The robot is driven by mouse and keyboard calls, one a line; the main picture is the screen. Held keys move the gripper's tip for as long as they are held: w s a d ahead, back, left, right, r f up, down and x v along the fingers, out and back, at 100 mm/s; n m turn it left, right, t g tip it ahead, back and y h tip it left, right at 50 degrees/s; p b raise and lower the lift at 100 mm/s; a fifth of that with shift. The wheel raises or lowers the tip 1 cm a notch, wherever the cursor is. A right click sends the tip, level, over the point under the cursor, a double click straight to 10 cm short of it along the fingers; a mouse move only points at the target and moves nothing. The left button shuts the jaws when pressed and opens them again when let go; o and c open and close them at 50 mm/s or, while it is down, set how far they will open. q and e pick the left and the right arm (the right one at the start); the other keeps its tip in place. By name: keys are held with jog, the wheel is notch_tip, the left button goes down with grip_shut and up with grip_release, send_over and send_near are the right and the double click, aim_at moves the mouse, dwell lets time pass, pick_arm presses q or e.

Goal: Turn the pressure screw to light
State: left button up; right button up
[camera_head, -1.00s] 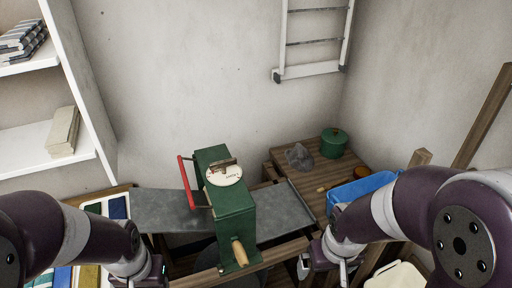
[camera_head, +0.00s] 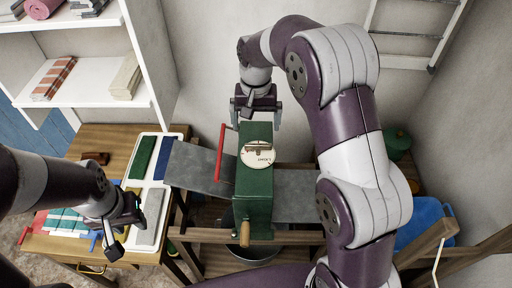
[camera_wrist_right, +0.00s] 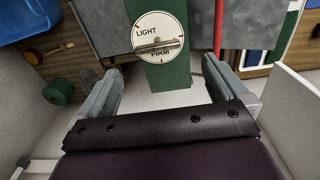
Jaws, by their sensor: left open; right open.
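The pressure screw (camera_head: 258,148) is a small metal crossbar on a round white dial (camera_head: 257,159) on top of the green mangle (camera_head: 254,205). In the right wrist view the crossbar (camera_wrist_right: 158,45) lies roughly sideways across the dial, between the words LIGHT at upper left and FIRM below. My right gripper (camera_head: 256,115) is open and empty at the far end of the mangle, its fingers spread apart. In its wrist view the fingers (camera_wrist_right: 160,88) are apart, and the screw lies beyond them, untouched. My left gripper (camera_head: 124,222) is open over the table at left.
A red-handled bar (camera_head: 221,152) rises beside the mangle, close to my right gripper. A wooden handle (camera_head: 244,234) projects at the front. Metal boards (camera_head: 200,168) extend to the sides. White shelves (camera_head: 85,33) stand at back left, and a blue tub (camera_head: 422,220) at right.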

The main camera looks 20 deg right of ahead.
aim_at(258, 144)
jog(key=f, duration=0.2)
jog(key=d+f+p, duration=0.1)
jog(key=f, duration=0.3)
jog(key=shift+w+d+f, duration=0.2)
jog(key=shift+w+f, duration=0.2)
jog(key=shift+a+f+p, duration=0.2)
jog(key=shift+f+p, duration=0.25)
jog(key=shift+f, duration=0.55)
jog(key=shift+s+a+f, duration=0.15)
jog(key=shift+s+f, duration=0.05)
jog(key=shift+s, duration=0.05)
jog(key=shift+w+f, duration=0.1)
jog(key=shift+c, duration=0.9)
pick_arm(q)
jog(key=shift+w+d+f, duration=0.1)
jog(key=shift+w+d, duration=0.25)
jog(key=shift+d, duration=0.05)
pick_arm(e)
jog(key=c, duration=0.7)
